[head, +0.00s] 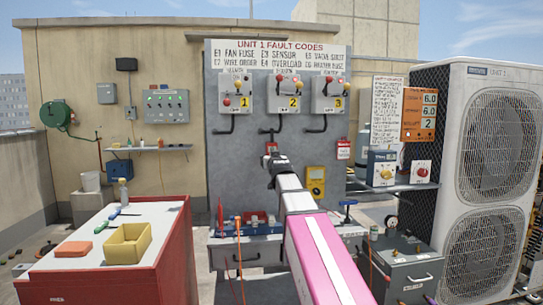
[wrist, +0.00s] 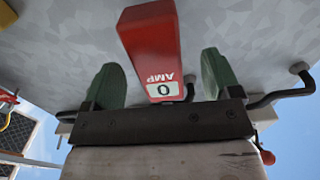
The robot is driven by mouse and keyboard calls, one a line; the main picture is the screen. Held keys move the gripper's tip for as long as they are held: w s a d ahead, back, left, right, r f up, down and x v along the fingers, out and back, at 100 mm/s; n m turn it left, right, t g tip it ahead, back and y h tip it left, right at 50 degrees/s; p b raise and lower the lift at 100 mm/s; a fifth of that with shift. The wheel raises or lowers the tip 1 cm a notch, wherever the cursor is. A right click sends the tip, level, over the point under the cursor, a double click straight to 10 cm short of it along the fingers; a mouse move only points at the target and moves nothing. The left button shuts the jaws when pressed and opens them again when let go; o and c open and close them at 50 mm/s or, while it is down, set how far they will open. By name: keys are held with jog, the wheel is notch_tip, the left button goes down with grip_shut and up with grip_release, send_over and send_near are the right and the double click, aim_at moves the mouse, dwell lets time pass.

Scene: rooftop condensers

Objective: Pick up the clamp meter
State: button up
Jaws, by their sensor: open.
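The clamp meter (wrist: 152,42) is a red block marked AMP, with a small white display reading 0. In the wrist view it lies between the two green fingers of my gripper (wrist: 160,66), with a gap on each side. The fingers are open and hold nothing. In the head view my gripper (head: 272,158) is in front of the grey fault-code panel (head: 240,175).
A yellow meter (head: 316,182) is on the panel, right of my arm. Several tools lie on the ledge below. A red cabinet (head: 174,235) with a yellow bin (head: 128,244) stands left. The condenser (head: 487,160) stands right. Switch boxes (head: 281,95) and conduits are above my gripper.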

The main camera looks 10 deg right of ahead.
jog(key=w, duration=0.5)
jog(key=shift+w+d, duration=0.15)
jog(key=shift+w, duration=0.2)
jog(key=c, duration=1.2)
jog(key=shift+r, duration=0.1)
jog(key=shift+r, duration=1.45)
jog(key=shift+s+r, duration=0.15)
jog(key=shift+s, duration=0.6)
jog(key=s, duration=1.6)
jog(key=shift+s, duration=0.35)
